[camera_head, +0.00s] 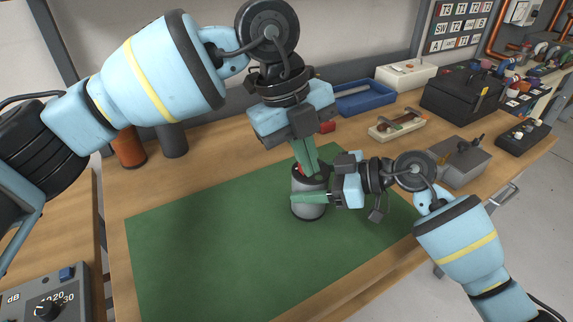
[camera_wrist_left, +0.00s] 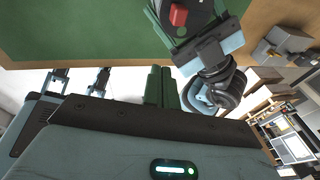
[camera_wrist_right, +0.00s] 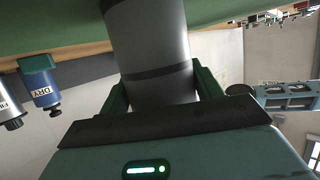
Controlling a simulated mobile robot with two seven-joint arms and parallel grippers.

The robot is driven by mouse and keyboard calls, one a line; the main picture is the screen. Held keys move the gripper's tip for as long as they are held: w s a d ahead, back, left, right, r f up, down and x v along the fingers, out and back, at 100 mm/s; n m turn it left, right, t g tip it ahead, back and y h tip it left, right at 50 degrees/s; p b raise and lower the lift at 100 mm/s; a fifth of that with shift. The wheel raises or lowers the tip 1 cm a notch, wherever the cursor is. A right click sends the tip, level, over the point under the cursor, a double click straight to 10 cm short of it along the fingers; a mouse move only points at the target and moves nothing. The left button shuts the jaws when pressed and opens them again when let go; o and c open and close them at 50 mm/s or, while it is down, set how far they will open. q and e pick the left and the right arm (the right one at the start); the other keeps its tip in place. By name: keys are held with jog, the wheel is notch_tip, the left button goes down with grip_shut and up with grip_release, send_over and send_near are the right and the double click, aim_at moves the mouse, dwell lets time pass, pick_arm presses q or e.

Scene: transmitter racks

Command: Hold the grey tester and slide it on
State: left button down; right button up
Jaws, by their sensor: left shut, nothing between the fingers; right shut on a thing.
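The grey tester (camera_head: 309,211), a grey cylinder with a dark band, stands upright on the green mat (camera_head: 190,250). My right gripper (camera_head: 312,198) comes from the right and is shut around its side. In the right wrist view the tester (camera_wrist_right: 150,45) fills the space between the green fingers (camera_wrist_right: 165,85). My left gripper (camera_head: 311,172) points down with its fingers shut and empty, just over or at the tester's top. A red switch-like piece (camera_wrist_left: 178,15) shows on the dark top in the left wrist view. I cannot tell whether the left fingers (camera_wrist_left: 160,72) touch it.
A blue tray (camera_head: 362,98), a cream tray (camera_head: 397,124) and a grey box (camera_head: 458,163) stand behind and right. An orange cup (camera_head: 129,148) and a dark grey cup (camera_head: 172,141) stand back left. The mat's left half is clear.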

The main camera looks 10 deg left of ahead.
pick_arm(q)
jog(key=s+a+r+t+h, duration=0.1)
jog(key=a+t+h, duration=0.1)
jog(key=a, duration=0.4)
jog(key=s+a+r+n+t+h, duration=0.1)
jog(key=s+a+t+h, duration=0.1)
jog(key=a+t, duration=0.2)
jog(key=a, duration=0.3)
jog(key=shift+s, duration=0.25)
jog(key=shift+d, duration=0.15)
send_near(300, 173)
jog(key=x, duration=0.4)
jog(key=shift+s+f, duration=0.2)
jog(key=shift+f, duration=0.3)
jog(key=shift+w+d, duration=0.5)
jog(key=shift+d, duration=0.05)
